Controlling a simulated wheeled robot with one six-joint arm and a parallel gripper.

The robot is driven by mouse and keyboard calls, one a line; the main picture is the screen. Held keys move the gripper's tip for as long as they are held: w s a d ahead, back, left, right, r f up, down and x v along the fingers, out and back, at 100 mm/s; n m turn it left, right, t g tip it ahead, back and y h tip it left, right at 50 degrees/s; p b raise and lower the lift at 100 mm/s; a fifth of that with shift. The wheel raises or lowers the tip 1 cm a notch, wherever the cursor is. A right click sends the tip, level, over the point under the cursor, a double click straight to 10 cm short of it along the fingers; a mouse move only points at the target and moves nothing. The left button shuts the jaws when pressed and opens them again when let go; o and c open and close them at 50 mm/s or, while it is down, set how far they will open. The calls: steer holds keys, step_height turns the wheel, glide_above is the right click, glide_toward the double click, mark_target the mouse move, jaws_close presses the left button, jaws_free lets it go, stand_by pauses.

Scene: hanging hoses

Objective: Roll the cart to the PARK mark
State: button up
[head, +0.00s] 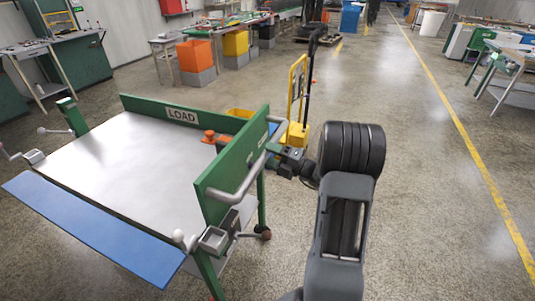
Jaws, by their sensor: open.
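The cart (110,165) stands at the left in the head view, with a grey flat top, green end panels and a blue flap along its near side. A grey bar handle (238,194) is fixed to the outside of its right green panel (232,160). A dark caster shows below the right end. My gripper (277,152) is open at the far end of this handle. The jaws are small and partly hidden, so I cannot tell whether they touch or surround the bar. A LOAD sign (182,115) is on the far panel. No PARK mark shows in this view.
A yellow hand truck (298,90) stands just beyond the cart. Orange (196,60) and yellow (235,42) bins stand farther back by a bench. A yellow floor line (462,120) runs along the right, with open floor beside it. Benches (505,55) stand at far right.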

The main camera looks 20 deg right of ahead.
steer(key=shift+w+a+r, duration=0.15)
steer(key=shift+w+a, duration=0.25)
steer(key=shift+w, duration=0.1)
jaws_close()
stand_by(0.3)
